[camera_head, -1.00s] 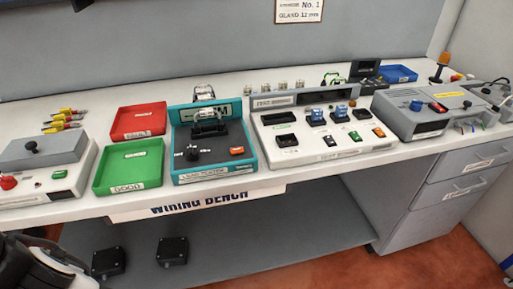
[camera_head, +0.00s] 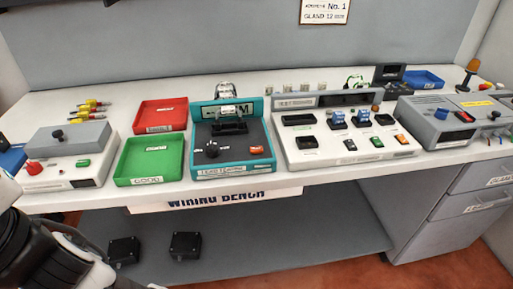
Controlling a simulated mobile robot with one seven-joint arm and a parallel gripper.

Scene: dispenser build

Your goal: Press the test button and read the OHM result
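The teal tester (camera_head: 196,162) with a dark face stands at the middle of the bench. Its front label appears to read LOAD TESTER, though it is small and blurred. An orange button (camera_head: 256,149) sits at the lower right of its face and a black knob (camera_head: 212,149) at the lower left. My arm shows at the lower left; my gripper is not in view.
A green tray (camera_head: 121,180) marked GOOD and a red tray (camera_head: 138,117) stand left of the tester. A grey device with a red button (camera_head: 34,168) is further left. A grey multi-switch unit (camera_head: 327,159) stands close on the right. Dark boxes (camera_head: 185,245) lie on the lower shelf.

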